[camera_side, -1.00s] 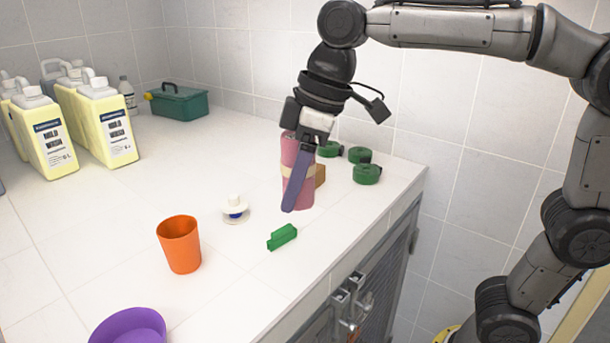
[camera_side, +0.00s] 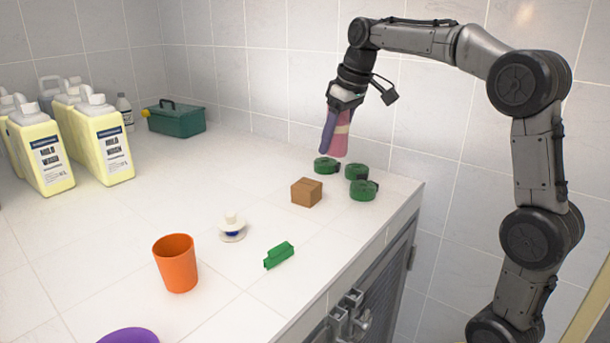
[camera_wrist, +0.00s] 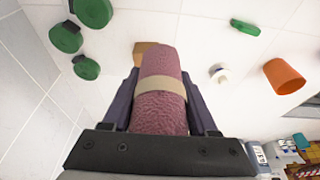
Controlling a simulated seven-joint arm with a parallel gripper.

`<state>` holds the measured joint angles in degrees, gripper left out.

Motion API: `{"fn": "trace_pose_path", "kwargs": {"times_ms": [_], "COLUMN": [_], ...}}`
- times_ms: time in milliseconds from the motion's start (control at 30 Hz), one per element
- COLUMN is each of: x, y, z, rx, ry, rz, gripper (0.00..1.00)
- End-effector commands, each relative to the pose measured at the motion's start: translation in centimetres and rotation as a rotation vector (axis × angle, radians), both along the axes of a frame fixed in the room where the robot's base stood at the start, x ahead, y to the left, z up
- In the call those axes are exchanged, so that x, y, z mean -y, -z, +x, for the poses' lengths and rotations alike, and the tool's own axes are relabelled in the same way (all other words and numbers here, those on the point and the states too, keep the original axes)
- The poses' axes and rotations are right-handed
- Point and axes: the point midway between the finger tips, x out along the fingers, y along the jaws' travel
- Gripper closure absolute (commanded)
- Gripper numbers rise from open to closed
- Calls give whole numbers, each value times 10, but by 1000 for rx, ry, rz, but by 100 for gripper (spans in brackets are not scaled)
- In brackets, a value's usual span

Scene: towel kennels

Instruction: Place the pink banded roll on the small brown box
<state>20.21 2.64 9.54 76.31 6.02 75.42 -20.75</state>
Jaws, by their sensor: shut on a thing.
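My gripper (camera_side: 328,132) is shut on the pink banded roll (camera_side: 341,142) and holds it in the air, roughly upright and slightly tilted. In the wrist view the pink banded roll (camera_wrist: 160,112), with a beige band round its middle, sits between my two dark fingers. The small brown box (camera_side: 306,192) stands on the counter, lower than the roll and to its left in the side view, with a bare top. In the wrist view the roll hides most of the box (camera_wrist: 142,47). The roll and the box are apart.
Several green round things (camera_side: 356,172) lie right of the box. A green block (camera_side: 279,255), a white knobbed piece (camera_side: 232,228) and an orange cup (camera_side: 176,263) stand nearer the front. Yellow jugs (camera_side: 101,140) and a green toolbox (camera_side: 176,119) are at the back left. The tiled wall (camera_side: 440,130) is behind.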

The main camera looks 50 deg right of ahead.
Motion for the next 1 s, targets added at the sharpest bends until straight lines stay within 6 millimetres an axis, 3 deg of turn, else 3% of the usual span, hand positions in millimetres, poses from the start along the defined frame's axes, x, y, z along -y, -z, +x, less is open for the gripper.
{"fn": "trace_pose_path", "kwargs": {"times_ms": [233, 433, 800, 1000], "x": [16, 24, 31, 31], "y": [26, 59, 90, 113], "z": [56, 83, 106, 104], "rx": [-1, -1, 0, 1], "ry": [-2, -2, -2, -2], "rz": [0, 0, 0, 0], "gripper": [100, 100, 100, 100]}}
